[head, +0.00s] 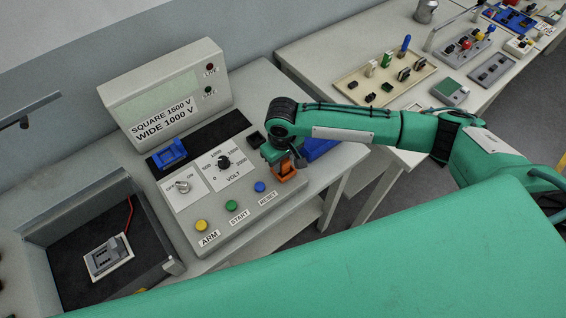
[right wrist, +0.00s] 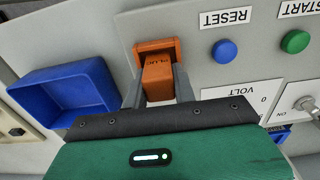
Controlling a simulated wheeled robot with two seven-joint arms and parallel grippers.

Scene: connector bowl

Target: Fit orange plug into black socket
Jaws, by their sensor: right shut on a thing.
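The orange plug (head: 287,174) is between the fingers of my right gripper (head: 283,165), over the right part of the sloped grey control panel. In the right wrist view the plug (right wrist: 158,80) shows a wider orange end and a narrower body with lettering, and the two grey fingers of the right gripper (right wrist: 158,92) are shut on its sides. A small black square fitting (head: 256,138), which looks like the black socket, is on the panel's upper right, just behind my gripper. Whether the plug touches the panel is unclear. My left gripper is not in view.
A blue bowl (head: 320,147) is right of the panel; it also shows in the right wrist view (right wrist: 65,95). Blue, green and yellow buttons line the panel's front, with a black voltage knob (head: 223,162) behind them. A second table holds connector boards (head: 386,77).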

